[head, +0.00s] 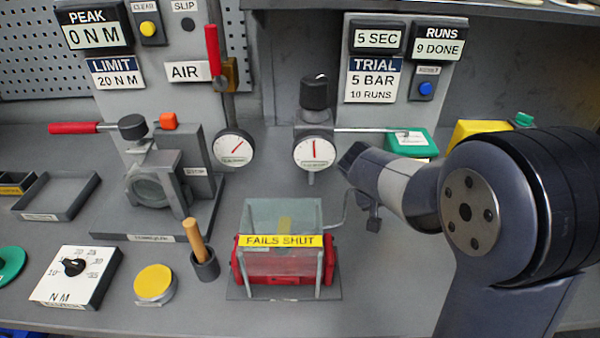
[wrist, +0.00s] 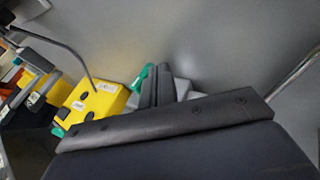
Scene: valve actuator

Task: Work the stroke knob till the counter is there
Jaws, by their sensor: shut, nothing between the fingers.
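The counter (head: 438,43) under RUNS reads 9 DONE. The trial card (head: 374,79) reads 5 BAR, 10 RUNS. A yellow box (head: 474,130) stands at the back right, partly behind my arm, with a green knob (head: 524,119) beside its top; I cannot tell if this is the stroke knob. The yellow box (wrist: 96,102) also shows in the wrist view, left of my fingers. My gripper (wrist: 156,85) is shut and empty, with green and pale parts behind its fingers. In the head view its fingertips cannot be made out; my wrist is right of the round gauge.
A black knob (head: 314,92) tops the regulator above the right gauge (head: 313,152). A green block (head: 412,143) is behind my wrist. A clear-covered red actuator (head: 284,262), labelled FAILS SHUT, stands in front. A blue button (head: 425,88) is below the counter.

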